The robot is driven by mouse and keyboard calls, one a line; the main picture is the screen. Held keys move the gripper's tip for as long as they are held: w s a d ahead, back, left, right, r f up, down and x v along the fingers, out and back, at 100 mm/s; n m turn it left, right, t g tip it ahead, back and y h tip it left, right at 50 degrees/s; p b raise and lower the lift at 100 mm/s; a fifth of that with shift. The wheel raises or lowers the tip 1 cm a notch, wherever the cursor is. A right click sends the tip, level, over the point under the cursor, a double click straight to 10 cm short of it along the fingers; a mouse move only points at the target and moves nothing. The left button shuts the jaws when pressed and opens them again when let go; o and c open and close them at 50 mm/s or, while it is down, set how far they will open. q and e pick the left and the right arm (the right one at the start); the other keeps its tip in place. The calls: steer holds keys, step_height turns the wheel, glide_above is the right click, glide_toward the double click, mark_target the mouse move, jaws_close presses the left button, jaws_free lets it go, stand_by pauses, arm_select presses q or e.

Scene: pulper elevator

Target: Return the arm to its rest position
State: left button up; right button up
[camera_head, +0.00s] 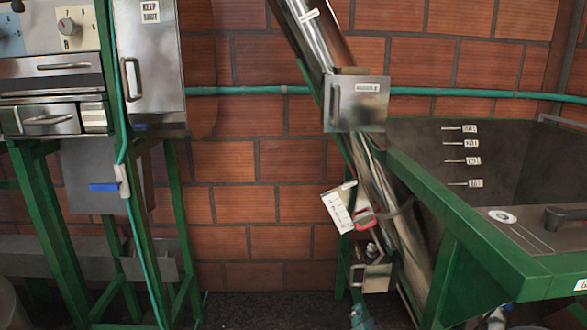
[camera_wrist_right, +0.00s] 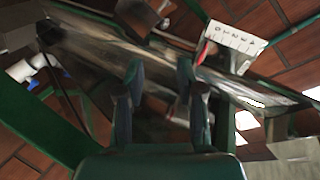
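My right gripper (camera_wrist_right: 160,72) shows in the wrist view with its two dark teal fingers apart and nothing visible between them. The slanted metal elevator tube (camera_wrist_right: 90,45) passes beyond the fingertips; I cannot tell how large the gap is. In the head view only a small blue-green part of what looks like the right gripper (camera_head: 358,314) shows at the bottom edge, below the tube's lower end; its fingers are not clear there. My left gripper is in neither view.
The elevator tube (camera_head: 312,38) carries a metal box (camera_head: 358,104) and a white tag (camera_head: 338,211) beside a red clasp (camera_head: 365,219). A green-framed hopper (camera_head: 480,240) stands right. A metal cabinet (camera_head: 150,60) on green legs stands left. Dark floor (camera_head: 265,308) between looks clear.

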steer(key=s+a+f+n+g+y+p, duration=0.2)
steer(key=s+f+n+g+y+p, duration=0.35)
steer(key=s+f+p, duration=0.55)
steer(key=s+a+n+g+y+p, duration=0.2)
steer(key=s+g, duration=0.6)
steer(key=s, duration=1.4)
steer(key=shift+n+p, duration=0.85)
steer(key=shift+n, duration=0.3)
steer(key=shift+r, duration=0.1)
steer(key=shift+a, duration=0.1)
